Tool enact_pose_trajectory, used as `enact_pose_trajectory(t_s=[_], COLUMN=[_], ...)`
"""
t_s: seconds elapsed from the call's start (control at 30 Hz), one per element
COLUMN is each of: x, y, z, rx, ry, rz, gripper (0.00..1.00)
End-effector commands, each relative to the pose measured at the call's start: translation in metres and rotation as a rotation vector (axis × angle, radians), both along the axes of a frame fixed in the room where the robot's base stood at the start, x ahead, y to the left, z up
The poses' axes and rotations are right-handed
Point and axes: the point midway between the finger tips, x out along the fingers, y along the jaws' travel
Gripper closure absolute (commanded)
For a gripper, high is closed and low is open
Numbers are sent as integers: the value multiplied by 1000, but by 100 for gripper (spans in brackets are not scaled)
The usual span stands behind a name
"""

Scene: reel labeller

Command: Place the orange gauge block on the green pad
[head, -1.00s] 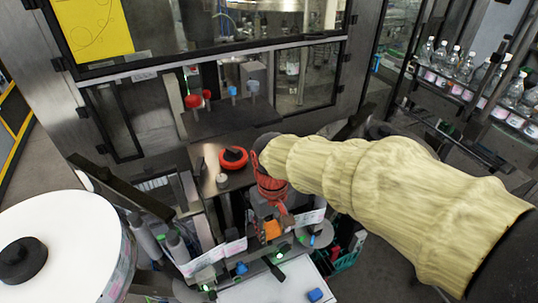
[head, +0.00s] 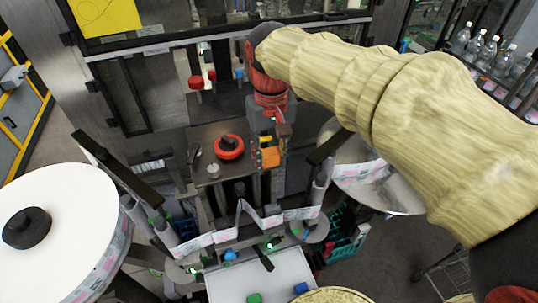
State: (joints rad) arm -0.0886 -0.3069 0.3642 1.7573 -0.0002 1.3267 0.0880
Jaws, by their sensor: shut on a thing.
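The orange gauge block (head: 270,157) is held at the lower end of my gripper (head: 269,146), which is shut on it. My gripper hangs from the red wrist section at the upper middle of the head view. The block appears just right of the dark shelf with the red ring; its height above the things below is hard to judge. A small green item (head: 254,298) shows at the bottom edge, on a white tray. I cannot tell whether it is the green pad; no other clear green pad shows.
A red ring (head: 229,147) lies on a metal shelf (head: 205,135) left of the gripper. The white tray (head: 225,283) also holds a blue block (head: 300,288). A large white reel (head: 65,235) stands at left, and a teal crate (head: 345,243) is lower right. A glazed machine front is behind.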

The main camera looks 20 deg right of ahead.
Motion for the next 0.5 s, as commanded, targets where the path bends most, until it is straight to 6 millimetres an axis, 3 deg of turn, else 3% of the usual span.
enact_pose_trajectory(t_s=[0.3,0.5], x=[69,94], y=[-22,-29], z=[-31,-65], rx=[0,0], ry=[5,4], rz=[-2,0], gripper=[96,96])
